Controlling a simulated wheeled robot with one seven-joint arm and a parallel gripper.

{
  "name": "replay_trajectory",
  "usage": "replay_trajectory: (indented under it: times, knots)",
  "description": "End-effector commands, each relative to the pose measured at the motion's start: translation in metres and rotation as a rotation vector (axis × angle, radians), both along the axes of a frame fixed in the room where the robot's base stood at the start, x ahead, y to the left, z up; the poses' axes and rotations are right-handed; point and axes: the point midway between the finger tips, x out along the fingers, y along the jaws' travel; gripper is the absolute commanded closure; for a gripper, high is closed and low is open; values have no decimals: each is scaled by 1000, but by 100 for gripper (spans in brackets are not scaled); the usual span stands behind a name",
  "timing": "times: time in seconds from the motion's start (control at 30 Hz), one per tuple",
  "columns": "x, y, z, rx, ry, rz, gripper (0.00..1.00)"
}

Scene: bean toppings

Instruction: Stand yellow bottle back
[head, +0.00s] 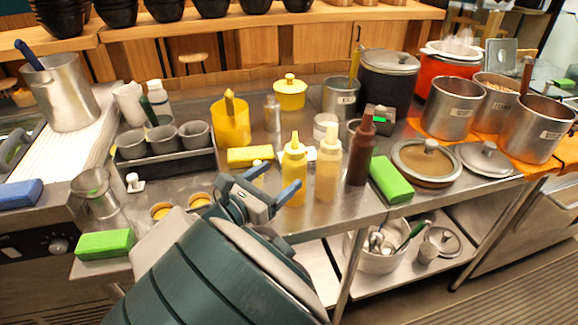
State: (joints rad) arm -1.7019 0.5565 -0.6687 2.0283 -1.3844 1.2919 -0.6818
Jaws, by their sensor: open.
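The yellow bottle (294,172), with a pointed yellow nozzle, stands upright near the front edge of the steel counter (345,206). It is first in a row with a paler cream-yellow bottle (328,172) and a dark brown bottle (360,160), both upright to its right. My gripper (276,178) is open at the left of the yellow bottle, its blue-grey fingers pointing toward it. One fingertip overlaps the bottle's lower left side in the picture; I cannot tell whether it touches. Nothing is seen held in the jaws.
A yellow sponge (250,155) and yellow container (231,124) stand behind my gripper. A green sponge (391,179) and lidded pan (428,163) lie right of the bottles. Steel pots (452,108) stand at the right. The counter's front edge is close to the bottles.

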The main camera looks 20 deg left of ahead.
Motion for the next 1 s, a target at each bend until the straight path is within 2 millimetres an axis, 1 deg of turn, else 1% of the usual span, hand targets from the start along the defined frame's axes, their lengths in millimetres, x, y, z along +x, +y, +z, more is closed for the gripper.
replay_trajectory:
  times: [0.03, 0.1, 0.2, 0.3, 0.47, 1.0]
  knots:
    - [-10, 5, 1, 1, 0, 4, 27]
    - [-21, 10, 1, 1, 0, 3, 27]
    - [-34, 16, 0, 1, 0, 1, 27]
    - [-42, 20, 1, 0, -1, 0, 27]
    - [-46, 21, 0, 0, 0, 0, 27]
    - [-45, 20, 0, 0, -1, -2, 27]
